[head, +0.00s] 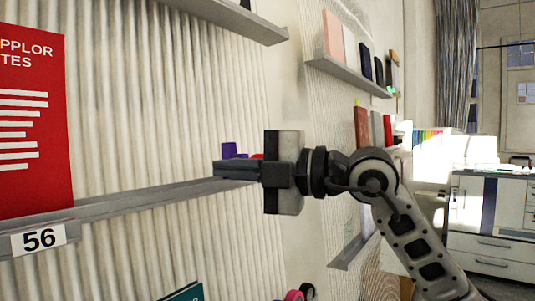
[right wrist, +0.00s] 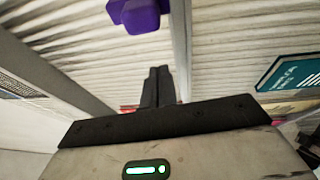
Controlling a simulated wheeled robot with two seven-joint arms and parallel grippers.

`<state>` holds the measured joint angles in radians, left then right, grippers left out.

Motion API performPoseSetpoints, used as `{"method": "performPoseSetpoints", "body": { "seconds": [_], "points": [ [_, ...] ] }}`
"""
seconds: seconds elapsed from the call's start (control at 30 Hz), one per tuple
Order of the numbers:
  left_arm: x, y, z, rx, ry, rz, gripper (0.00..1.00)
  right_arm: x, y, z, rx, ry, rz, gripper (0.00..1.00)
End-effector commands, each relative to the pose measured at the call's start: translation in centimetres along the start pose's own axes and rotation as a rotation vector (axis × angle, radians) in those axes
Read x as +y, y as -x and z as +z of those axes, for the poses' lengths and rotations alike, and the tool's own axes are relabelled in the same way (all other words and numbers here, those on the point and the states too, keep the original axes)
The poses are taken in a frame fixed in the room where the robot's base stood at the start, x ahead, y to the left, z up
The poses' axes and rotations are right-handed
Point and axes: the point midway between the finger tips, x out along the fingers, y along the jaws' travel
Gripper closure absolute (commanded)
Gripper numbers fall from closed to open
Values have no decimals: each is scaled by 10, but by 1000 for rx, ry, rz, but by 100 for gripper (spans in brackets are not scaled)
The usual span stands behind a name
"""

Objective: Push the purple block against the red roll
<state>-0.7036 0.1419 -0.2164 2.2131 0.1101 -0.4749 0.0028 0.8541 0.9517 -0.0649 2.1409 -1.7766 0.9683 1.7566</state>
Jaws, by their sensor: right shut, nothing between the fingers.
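The purple block (head: 229,149) shows just above my right gripper's fingers, by the grey wall ledge. It also shows at the top of the right wrist view (right wrist: 140,14), ahead of the fingertips and slightly left. A small red patch, likely the red roll (head: 257,156), shows to the right of the block, mostly hidden behind my gripper. My right gripper (head: 217,168) is shut and empty, its fingers pointing left along the ledge; they also show in the right wrist view (right wrist: 160,70). I cannot tell whether it touches the block. My left gripper is not in view.
The grey ledge (head: 130,202) runs along the corrugated wall, with a red board (head: 32,120) and a 56 label (head: 39,239) at left. Other shelves with books (head: 365,62) are at the right. A teal book (right wrist: 290,72) is at the right of the wrist view.

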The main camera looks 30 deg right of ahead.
Motion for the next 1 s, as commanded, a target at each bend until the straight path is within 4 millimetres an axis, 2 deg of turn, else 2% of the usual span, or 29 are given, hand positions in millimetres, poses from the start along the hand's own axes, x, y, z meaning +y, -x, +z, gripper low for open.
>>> {"method": "performPoseSetpoints", "body": {
  "seconds": [0.03, 0.1, 0.3, 0.77, 1.0],
  "points": [
    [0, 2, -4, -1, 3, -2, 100, 4, -10, -1, 4, -1, 1, 100],
    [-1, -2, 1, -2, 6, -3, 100, -1, -1, 16, -5, -3, -1, 100],
    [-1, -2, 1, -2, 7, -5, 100, -1, 6, 34, -1, -2, -1, 100],
    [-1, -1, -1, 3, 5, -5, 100, -1, 9, 41, -1, -1, -2, 100],
    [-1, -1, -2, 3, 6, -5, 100, -1, 21, 76, -3, -2, -3, 100]
  ]
}}
